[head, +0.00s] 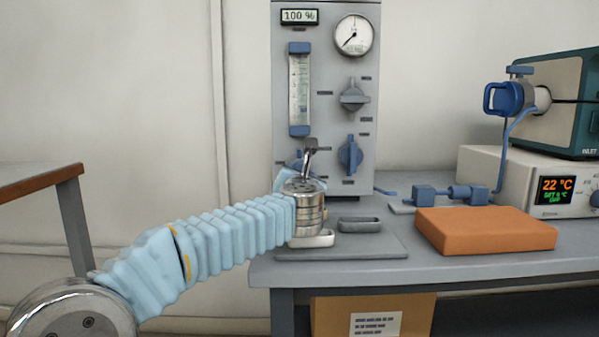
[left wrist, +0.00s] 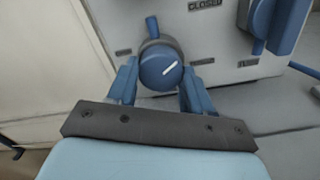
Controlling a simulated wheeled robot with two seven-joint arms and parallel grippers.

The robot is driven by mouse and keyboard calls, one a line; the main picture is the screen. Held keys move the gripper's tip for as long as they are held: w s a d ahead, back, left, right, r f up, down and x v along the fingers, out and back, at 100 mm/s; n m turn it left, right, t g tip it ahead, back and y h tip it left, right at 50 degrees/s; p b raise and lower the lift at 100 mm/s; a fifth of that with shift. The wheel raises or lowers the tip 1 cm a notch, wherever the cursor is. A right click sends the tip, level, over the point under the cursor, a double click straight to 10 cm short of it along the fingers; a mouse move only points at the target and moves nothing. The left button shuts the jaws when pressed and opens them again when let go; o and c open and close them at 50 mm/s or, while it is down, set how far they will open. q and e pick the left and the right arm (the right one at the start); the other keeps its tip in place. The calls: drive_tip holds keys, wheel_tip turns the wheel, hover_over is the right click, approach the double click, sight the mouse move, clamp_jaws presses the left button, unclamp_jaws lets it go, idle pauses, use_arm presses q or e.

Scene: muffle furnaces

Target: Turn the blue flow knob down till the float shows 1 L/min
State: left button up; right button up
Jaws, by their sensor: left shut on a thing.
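The grey gas panel (head: 327,170) stands at the back of the bench. The flow tube (head: 299,92) has blue end caps; its float is too small to read. A blue knob with a white mark (left wrist: 162,70) sits between the blue fingers of my left gripper (left wrist: 160,82) in the left wrist view. The mark points to the upper right. My left gripper (head: 293,172) is shut on this knob at the panel's lower left; in the head view my wrist hides most of it. My right gripper is not in view.
The panel also bears a 100 % display (head: 299,16), a round gauge (head: 353,35), a grey knob (head: 355,96) and another blue knob (head: 350,155). An orange block (head: 485,231) and a furnace controller reading 22 °C (head: 520,180) stand to the right.

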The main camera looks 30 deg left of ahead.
use_arm(q)
drive_tip(key=o, duration=1)
drive_tip(key=shift+o, duration=0.2)
drive_tip(key=v, duration=1.3)
drive_tip(key=shift+s+d, duration=0.25)
drive_tip(key=shift+s, duration=0.05)
